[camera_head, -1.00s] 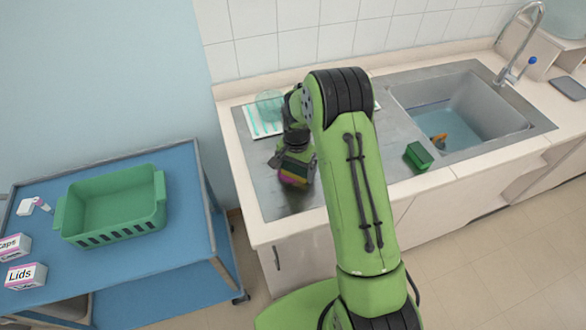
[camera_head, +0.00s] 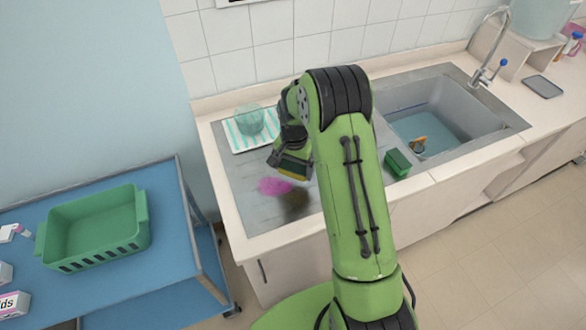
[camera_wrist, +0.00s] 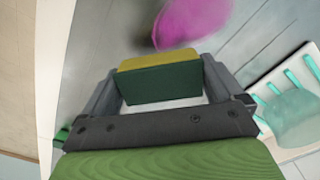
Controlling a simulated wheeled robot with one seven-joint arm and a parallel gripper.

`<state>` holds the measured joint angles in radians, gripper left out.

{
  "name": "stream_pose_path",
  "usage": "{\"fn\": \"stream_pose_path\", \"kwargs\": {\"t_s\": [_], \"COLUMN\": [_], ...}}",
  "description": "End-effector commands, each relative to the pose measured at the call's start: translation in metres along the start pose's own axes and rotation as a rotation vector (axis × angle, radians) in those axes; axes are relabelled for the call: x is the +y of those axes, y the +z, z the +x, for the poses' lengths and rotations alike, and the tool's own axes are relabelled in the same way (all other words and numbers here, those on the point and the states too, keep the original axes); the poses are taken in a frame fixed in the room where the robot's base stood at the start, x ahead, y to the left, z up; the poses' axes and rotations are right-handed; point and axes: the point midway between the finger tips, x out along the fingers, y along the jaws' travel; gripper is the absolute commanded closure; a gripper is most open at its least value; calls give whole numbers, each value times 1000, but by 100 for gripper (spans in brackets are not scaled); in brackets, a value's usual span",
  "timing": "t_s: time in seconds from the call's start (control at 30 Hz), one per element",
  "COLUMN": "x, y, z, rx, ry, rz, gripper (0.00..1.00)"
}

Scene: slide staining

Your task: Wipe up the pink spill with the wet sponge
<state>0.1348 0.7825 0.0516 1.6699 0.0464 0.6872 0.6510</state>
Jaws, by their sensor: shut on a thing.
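My gripper (camera_head: 290,160) is shut on the sponge (camera_head: 293,175), over the steel drainboard left of the sink. In the wrist view, my gripper (camera_wrist: 162,82) holds the sponge (camera_wrist: 160,84) between its two fingers; the sponge is dark green with a yellow layer. The pink spill (camera_head: 270,186) lies on the drainboard just in front of and left of the sponge. It also shows in the wrist view (camera_wrist: 192,18), beyond the yellow side and apart from the sponge in the picture. A dark shadow (camera_head: 293,203) lies beside the spill.
A striped tray (camera_head: 238,146) with a clear bowl (camera_head: 250,119) stands behind my gripper. A green block (camera_head: 397,163) sits at the sink's front-left edge. An orange object (camera_head: 418,145) is in the sink (camera_head: 440,118). A blue cart (camera_head: 185,235) with a green basket (camera_head: 95,230) stands left.

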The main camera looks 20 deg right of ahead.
Motion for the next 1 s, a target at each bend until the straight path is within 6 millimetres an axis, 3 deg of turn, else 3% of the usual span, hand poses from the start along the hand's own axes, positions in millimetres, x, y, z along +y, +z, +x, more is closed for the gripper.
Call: {"fn": "stream_pose_path", "kwargs": {"t_s": [0.4,1.0], "x": [5,5], "y": [-2,-2], "z": [-38,-38], "rx": [0,0], "ry": [0,0], "rz": [-3,-2], "gripper": [35,35]}}
